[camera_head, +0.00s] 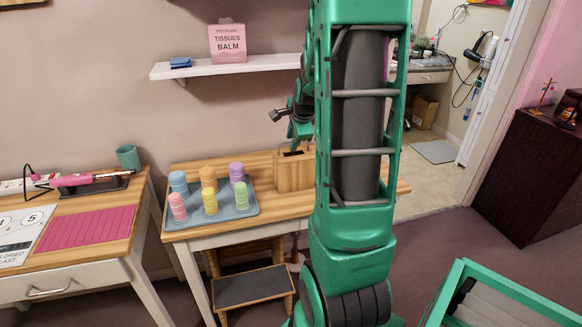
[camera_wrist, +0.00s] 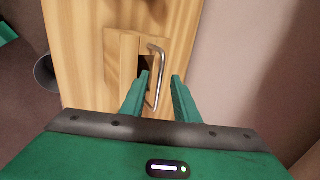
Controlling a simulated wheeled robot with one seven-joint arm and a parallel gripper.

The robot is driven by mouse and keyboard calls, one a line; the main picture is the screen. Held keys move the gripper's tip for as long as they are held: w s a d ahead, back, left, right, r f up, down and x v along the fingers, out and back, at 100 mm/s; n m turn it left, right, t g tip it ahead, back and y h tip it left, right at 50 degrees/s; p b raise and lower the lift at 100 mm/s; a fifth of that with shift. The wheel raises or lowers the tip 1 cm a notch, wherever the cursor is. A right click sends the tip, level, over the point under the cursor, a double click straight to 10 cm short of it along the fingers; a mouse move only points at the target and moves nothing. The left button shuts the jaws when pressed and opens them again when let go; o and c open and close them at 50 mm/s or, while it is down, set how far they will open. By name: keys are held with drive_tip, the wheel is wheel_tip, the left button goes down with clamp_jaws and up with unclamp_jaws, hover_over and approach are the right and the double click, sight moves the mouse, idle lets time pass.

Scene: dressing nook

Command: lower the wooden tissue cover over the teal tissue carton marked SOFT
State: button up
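The wooden tissue cover (camera_head: 293,173) stands on the wooden table, partly hidden behind my arm in the head view. In the wrist view the cover (camera_wrist: 119,62) shows a dark slot in its top and a bent metal handle (camera_wrist: 153,82). My gripper (camera_wrist: 160,77) is open above the cover, one finger on each side of the handle, with a visible gap on the right. I cannot tell how far down the fingers reach. No teal carton marked SOFT can be made out in either view.
A blue-grey tray (camera_head: 238,211) with several coloured cups lies left of the cover. A pink carton marked TISSUES BALM (camera_head: 228,43) stands on the white wall shelf (camera_head: 253,66). A step stool (camera_head: 254,286) stands below the table. Another table (camera_head: 105,229) is at left.

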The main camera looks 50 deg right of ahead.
drive_tip(key=shift+x, duration=0.9)
clamp_jaws()
